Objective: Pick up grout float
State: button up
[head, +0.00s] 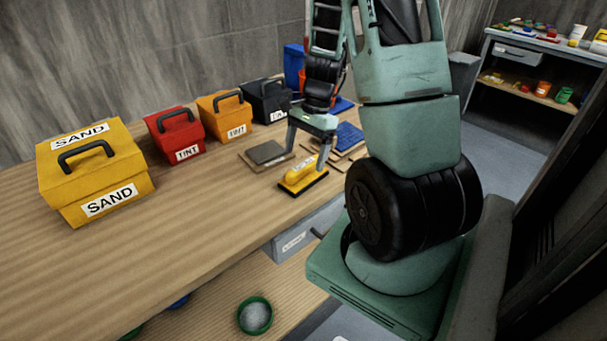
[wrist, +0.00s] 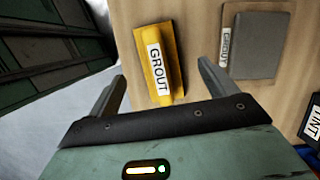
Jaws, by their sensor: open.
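The grout float (head: 303,175) is yellow with a dark base edge and lies on the wooden bench near its front edge. In the wrist view the grout float (wrist: 177,60) shows a white label reading GROUT along its handle. My gripper (head: 307,150) is over the bench, just above the float. In the wrist view my gripper (wrist: 160,80) has its two fingers spread wide, one on each side of the float's near end. Nothing is between the fingers in a grasp, and whether they touch the float cannot be told.
A grey labelled block (head: 266,153) lies beside the float. Blue and tan panels (head: 348,137) lie to the right. Yellow (head: 130,167), red (head: 187,150), orange (head: 236,133) and black boxes (head: 268,103) line the back. The bench's left front is clear.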

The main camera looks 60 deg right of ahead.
aim_at(304, 164)
jog(key=shift+p+x, duration=0.3)
jog(key=shift+x, duration=2.55)
jog(key=shift+s+d+f, duration=0.1)
jog(key=shift+s+d, duration=0.1)
jog(key=c, duration=1.2)
